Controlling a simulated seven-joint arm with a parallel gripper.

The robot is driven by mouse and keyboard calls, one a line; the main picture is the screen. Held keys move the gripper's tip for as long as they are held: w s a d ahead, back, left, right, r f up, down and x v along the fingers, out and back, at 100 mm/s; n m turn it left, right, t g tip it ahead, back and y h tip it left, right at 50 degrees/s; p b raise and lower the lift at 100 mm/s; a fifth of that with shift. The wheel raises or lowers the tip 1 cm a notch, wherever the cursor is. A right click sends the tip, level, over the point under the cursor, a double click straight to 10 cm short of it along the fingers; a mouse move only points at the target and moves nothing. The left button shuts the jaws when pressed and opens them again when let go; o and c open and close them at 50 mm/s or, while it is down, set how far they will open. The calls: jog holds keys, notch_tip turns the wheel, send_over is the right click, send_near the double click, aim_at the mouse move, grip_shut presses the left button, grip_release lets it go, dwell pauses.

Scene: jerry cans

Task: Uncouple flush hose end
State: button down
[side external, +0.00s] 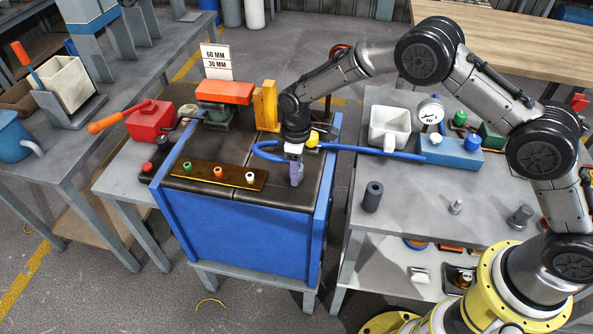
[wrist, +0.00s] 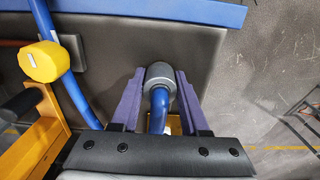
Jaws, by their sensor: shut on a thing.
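My gripper (side external: 296,172) points down over the black top of the blue cabinet, near its right front corner. In the wrist view, my gripper (wrist: 161,80) has its two purple fingers closed on either side of the grey hose end (wrist: 159,73). The blue hose (wrist: 158,110) runs from this grey end back under the gripper body. In the side external view, the blue hose (side external: 375,151) runs from the blue gauge unit (side external: 452,155) to a loop beside my wrist. The hose end is hidden there by the fingers. I cannot tell whether it is seated in a fitting.
A yellow knob (wrist: 42,62) sits on the hose beside my gripper. A strip with coloured caps (side external: 217,176) lies to the left on the blue cabinet (side external: 245,235). A yellow-orange bracket (side external: 265,106) stands behind. The right bench holds a white container (side external: 389,128) and a dark cylinder (side external: 373,196).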

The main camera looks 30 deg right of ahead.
jog(key=shift+r, duration=0.7)
dwell(0.6)
jog(key=shift+r, duration=2.55)
